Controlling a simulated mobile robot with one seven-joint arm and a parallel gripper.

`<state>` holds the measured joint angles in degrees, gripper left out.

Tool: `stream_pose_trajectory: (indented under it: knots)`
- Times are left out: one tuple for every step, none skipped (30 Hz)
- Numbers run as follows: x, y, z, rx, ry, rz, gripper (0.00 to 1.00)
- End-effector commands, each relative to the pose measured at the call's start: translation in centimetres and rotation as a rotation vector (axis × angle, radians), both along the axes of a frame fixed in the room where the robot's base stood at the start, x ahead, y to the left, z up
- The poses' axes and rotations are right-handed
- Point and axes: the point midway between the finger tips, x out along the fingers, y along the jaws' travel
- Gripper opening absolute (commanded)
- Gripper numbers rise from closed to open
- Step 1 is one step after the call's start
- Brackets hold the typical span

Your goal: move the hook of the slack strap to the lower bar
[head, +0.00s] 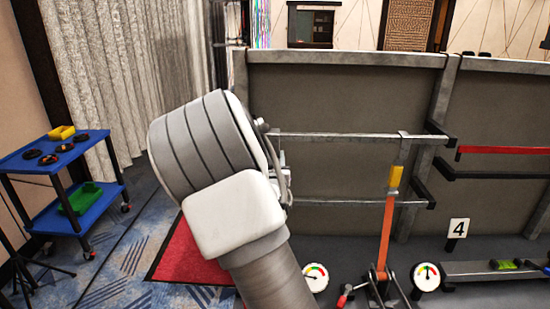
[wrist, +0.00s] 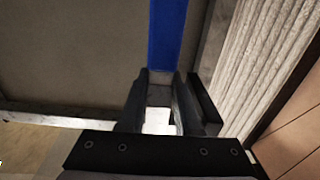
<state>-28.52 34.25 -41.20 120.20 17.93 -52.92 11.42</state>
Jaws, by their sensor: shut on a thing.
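In the wrist view my gripper (wrist: 160,82) is shut on the end of a blue strap (wrist: 168,32), where its hook appears to be; the fingers hide most of that end. The strap runs away from the fingertips. In the head view my arm hides the gripper and blue strap. The upper bar (head: 345,138) and the lower bar (head: 350,203) run across a grey panel; their left ends are behind my arm. An orange strap (head: 388,230) rises to a yellow grip (head: 395,178), with a metal hook (head: 403,150) at the upper bar.
Two round gauges (head: 315,278) stand low in front of the panel; a lever with a red handle (head: 345,296) is between them. A blue cart (head: 60,150) stands left, apart from the panel.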

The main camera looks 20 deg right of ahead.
Motion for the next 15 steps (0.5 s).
stream_pose_trajectory:
  knots:
    - [0.0, 0.0, 0.2, 0.000, -0.002, 0.000, 0.00]
    - [0.0, 0.0, 0.2, 0.000, -0.002, 0.000, 0.00]
    - [0.0, 0.0, 0.3, 0.000, -0.002, 0.000, 0.00]
    - [0.0, 0.0, 0.4, 0.000, -0.002, 0.000, 0.00]
    - [0.0, 0.0, 0.5, 0.000, -0.002, 0.000, 0.00]
    - [0.0, 0.0, 0.7, 0.001, -0.004, 0.000, 0.00]
    - [0.0, 0.0, 0.8, 0.001, -0.004, 0.000, 0.00]
    - [0.0, 0.0, 1.0, 0.001, -0.004, 0.000, 0.00]
    - [0.0, 0.0, 1.1, 0.000, -0.003, 0.000, 0.00]
    - [0.0, 0.0, 1.2, 0.000, -0.003, 0.000, 0.00]
    - [0.0, 0.0, 1.4, 0.000, -0.002, 0.000, 0.00]
    - [0.0, 0.0, 1.5, 0.000, -0.002, 0.000, 0.00]
    - [0.0, 0.0, 1.6, 0.000, -0.002, 0.000, 0.00]
    - [0.0, 0.0, 1.7, 0.000, -0.002, 0.000, 0.00]
    - [0.0, 0.0, 1.9, 0.000, -0.002, 0.000, 0.00]
